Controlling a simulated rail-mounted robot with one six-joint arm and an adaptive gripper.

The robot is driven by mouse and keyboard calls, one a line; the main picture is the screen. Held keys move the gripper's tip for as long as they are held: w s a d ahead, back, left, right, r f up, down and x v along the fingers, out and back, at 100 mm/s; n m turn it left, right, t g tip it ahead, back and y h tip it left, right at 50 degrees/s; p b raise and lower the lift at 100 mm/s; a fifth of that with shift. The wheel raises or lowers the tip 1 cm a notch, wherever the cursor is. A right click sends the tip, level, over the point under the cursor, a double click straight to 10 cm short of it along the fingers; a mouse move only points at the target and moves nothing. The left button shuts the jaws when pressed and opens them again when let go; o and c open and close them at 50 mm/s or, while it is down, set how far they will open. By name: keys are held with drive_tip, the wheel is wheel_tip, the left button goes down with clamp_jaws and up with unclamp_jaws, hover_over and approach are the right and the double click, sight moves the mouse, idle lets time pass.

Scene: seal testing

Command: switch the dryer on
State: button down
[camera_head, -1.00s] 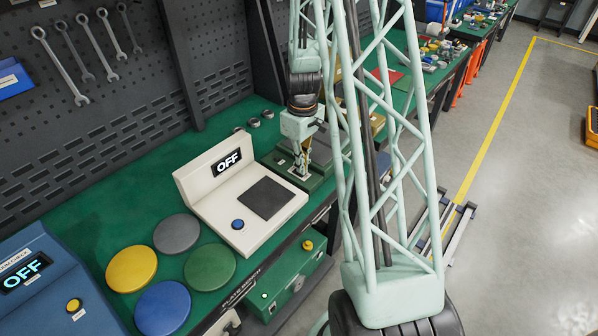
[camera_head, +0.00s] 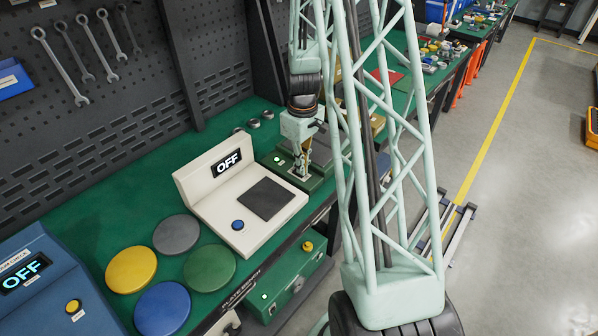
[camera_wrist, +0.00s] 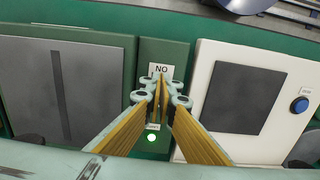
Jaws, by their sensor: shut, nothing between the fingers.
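A green unit (camera_head: 317,183) stands on the bench just right of the white device; I take it to be the dryer, though no name is readable. In the wrist view its narrow green strip (camera_wrist: 152,52) carries a white label (camera_wrist: 161,69) that reads "NO", or "ON" upside down. A small light (camera_wrist: 152,138) glows on the strip, and it also shows in the head view (camera_head: 278,159). My gripper (camera_wrist: 162,84) is shut and empty, its fingertips over the strip by the label. The fingers hide any switch beneath; contact cannot be told.
A white device (camera_head: 213,202) with an "OFF" display and blue button stands left of the green unit. A blue device (camera_head: 48,292) also shows "OFF". Several coloured discs (camera_head: 132,270) lie between them. A green box (camera_head: 285,285) with a yellow button hangs below the bench edge.

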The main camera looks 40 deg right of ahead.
drive_tip(key=shift+r+p, duration=1.45)
drive_tip(key=shift+r, duration=1.8)
drive_tip(key=s+a+r+t+b, duration=0.1)
drive_tip(key=s+a+r, duration=0.2)
drive_tip(key=a+r, duration=0.85)
drive_tip(key=s+a+r+t+b, duration=0.1)
drive_tip(key=s+a+r, duration=0.2)
drive_tip(key=a+r, duration=0.9)
drive_tip(key=s+a+r, duration=0.3)
drive_tip(key=s+r, duration=0.1)
drive_tip(key=s, duration=0.3)
drive_tip(key=s+a+r+m+t, duration=0.1)
drive_tip(key=s+a+r, duration=0.3)
drive_tip(key=s, duration=0.3)
drive_tip(key=s+a+r+t, duration=0.1)
drive_tip(key=s+a+r, duration=0.2)
drive_tip(key=s, duration=0.5)
drive_tip(key=shift+a+r+b, duration=0.2)
drive_tip(key=shift+r+b, duration=0.25)
drive_tip(key=shift+r, duration=0.25)
drive_tip(key=shift+a, duration=0.1)
